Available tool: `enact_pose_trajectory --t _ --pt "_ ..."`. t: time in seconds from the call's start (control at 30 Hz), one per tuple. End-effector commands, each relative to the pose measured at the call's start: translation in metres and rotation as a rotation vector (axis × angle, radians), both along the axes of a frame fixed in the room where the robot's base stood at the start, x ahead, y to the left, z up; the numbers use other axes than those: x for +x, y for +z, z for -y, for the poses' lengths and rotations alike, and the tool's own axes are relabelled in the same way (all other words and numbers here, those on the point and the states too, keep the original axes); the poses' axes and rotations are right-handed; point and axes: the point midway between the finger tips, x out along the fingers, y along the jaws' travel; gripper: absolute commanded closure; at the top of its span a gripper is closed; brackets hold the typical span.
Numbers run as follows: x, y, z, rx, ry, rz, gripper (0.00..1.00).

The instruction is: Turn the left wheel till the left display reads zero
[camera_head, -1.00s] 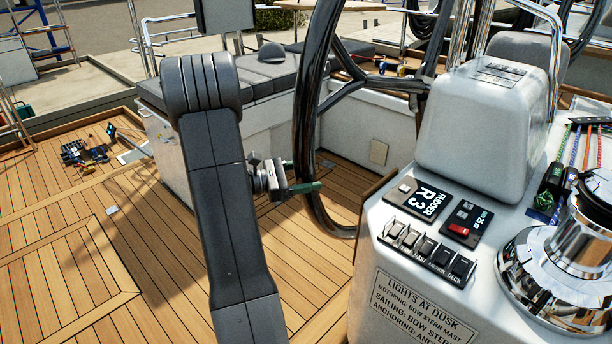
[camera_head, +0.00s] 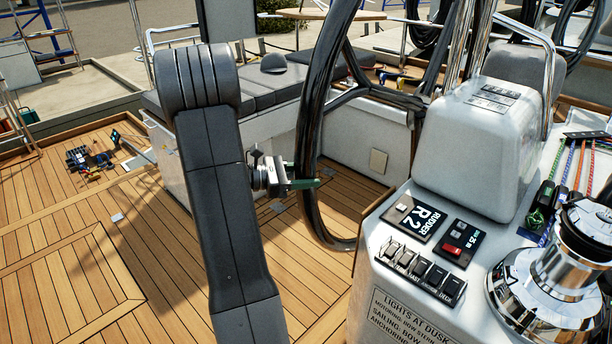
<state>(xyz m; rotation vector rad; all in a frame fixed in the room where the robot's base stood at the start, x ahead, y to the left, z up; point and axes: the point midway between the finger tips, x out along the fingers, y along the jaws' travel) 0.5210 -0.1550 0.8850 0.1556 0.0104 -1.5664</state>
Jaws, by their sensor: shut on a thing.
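The left wheel (camera_head: 312,110) is a large dark rim standing upright at the middle, with dark spokes running to the right behind the console. My gripper (camera_head: 300,184) reaches in from the left at the rim's lower part. Its green-tipped fingers are shut on the rim; the far finger is partly hidden by the rim. The left display (camera_head: 426,218) is a small black screen on the white console. It reads "RUDDER R 2".
The console (camera_head: 400,272) also carries a panel with a red button (camera_head: 453,249), a row of switches (camera_head: 422,271), a labelled plate and a chrome winch (camera_head: 556,280). A grey cushioned bench (camera_head: 270,84) is behind the wheel.

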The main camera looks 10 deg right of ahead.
Motion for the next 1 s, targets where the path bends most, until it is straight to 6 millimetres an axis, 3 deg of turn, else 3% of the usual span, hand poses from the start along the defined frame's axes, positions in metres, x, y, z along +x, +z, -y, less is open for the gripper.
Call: enact_pose_trajectory --t 0.03,1.0 --pt "0.000 0.016 0.000 0.007 -0.001 0.000 0.93" --pt "0.007 0.145 0.011 0.190 -0.003 -0.116 0.93"
